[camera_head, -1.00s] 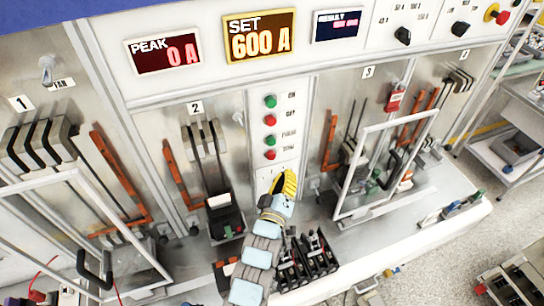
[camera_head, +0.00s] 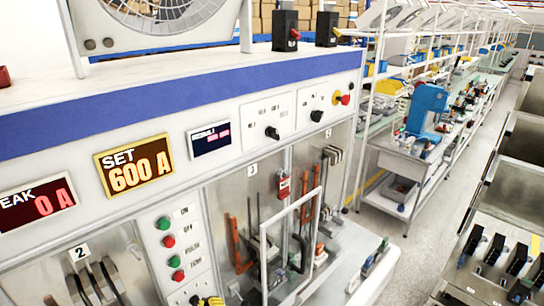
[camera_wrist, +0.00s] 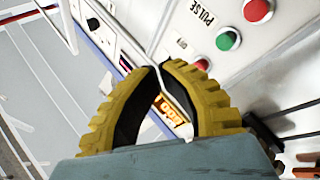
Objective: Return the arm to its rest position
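The rest of my arm is out of that view. In the wrist view, my gripper's two ribbed yellow fingers (camera_wrist: 157,66) curve together, with their tips almost touching and nothing held between them. Green and red buttons, such as the green PULSE button (camera_wrist: 228,39), appear beyond the fingers at the upper right. Part of an orange display (camera_wrist: 172,112) shows through the gap between the fingers.
The SET display (camera_head: 138,166) reads 600 A; the PEAK display (camera_head: 38,203) reads 0 A. A white-framed door (camera_head: 292,240) stands out from bay 3. A workbench with a blue machine (camera_head: 427,108) stands at right. Open floor lies between it and grey bins (camera_head: 515,180).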

